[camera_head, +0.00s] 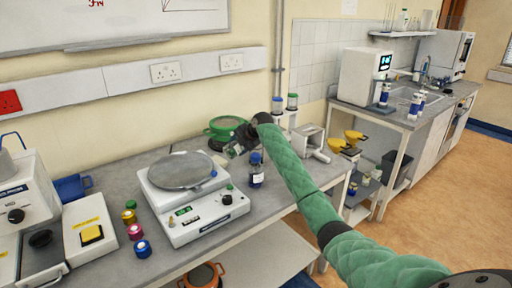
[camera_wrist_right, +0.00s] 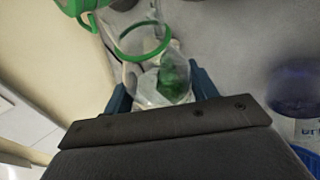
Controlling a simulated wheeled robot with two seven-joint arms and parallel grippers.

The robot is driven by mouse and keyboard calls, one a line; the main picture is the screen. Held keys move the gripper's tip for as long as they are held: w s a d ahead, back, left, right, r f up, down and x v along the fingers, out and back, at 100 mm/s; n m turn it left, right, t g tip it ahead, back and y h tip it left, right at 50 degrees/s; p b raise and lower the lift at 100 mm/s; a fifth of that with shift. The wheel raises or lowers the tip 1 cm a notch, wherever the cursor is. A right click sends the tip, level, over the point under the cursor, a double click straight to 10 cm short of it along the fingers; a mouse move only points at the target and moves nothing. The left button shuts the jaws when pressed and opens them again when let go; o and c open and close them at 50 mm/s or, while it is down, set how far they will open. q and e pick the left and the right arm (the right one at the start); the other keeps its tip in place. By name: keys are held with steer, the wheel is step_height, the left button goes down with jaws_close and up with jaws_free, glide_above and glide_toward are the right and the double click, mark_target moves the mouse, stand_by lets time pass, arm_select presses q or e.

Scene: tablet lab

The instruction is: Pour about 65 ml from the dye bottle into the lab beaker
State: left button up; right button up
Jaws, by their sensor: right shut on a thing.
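My right gripper (camera_head: 236,146) is at the back of the bench, and its two blue fingers show in the right wrist view (camera_wrist_right: 163,92). A dark blue bottle with a blue cap and white label (camera_head: 256,172), likely the dye bottle, stands upright on the bench, right of the gripper. It also shows at the right wrist view's edge (camera_wrist_right: 296,95). My left gripper is not in view.
A balance with a round grey pan (camera_head: 188,170) stands left of the bottle. Several small coloured pots (camera_head: 135,231) stand at the left. A grey-white box-like item (camera_head: 311,141) is at the bench's right end.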

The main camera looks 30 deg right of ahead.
stand_by(0.9)
